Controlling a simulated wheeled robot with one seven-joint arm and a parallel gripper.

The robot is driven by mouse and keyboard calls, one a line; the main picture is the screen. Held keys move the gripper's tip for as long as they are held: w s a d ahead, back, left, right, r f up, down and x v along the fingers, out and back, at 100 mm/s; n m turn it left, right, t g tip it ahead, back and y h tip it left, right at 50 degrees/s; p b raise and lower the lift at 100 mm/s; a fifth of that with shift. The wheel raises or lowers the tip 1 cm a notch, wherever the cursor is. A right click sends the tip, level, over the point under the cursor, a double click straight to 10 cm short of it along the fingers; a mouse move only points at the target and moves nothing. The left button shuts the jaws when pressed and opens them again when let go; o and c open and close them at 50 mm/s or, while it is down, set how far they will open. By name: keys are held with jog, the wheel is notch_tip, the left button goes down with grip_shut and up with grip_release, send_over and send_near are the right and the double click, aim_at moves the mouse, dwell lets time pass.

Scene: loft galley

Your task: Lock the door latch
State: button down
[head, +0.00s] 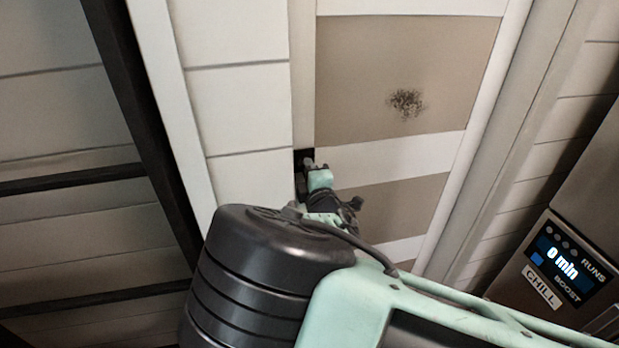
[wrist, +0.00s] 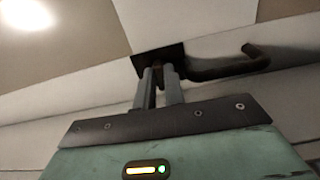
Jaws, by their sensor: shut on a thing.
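The door (head: 407,60) has brown panels and white rails. Its dark latch plate (head: 304,156) sits at the left edge of the door, and it also shows in the wrist view (wrist: 150,55). A dark bent lever handle (wrist: 228,67) reaches to the right from the plate in the wrist view. My gripper (head: 309,168) is at the plate. In the wrist view its two fingers (wrist: 159,82) are closed around a small dark part of the latch. The fingers hide most of that part, so its turn angle is hard to tell.
A white plank wall (head: 240,105) lies left of the door, with a dark frame (head: 130,80) beyond it. An appliance with a lit display (head: 565,262) stands at the lower right. My arm covers the lower middle of the head view.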

jog(key=shift+n, duration=0.3)
jog(key=c, duration=1.8)
grip_release()
jog(key=shift+o, duration=0.2)
jog(key=shift+s, duration=0.1)
jog(key=v, duration=1.7)
jog(key=shift+p, duration=0.45)
jog(key=shift+s+r, duration=0.1)
jog(key=shift+s, duration=0.05)
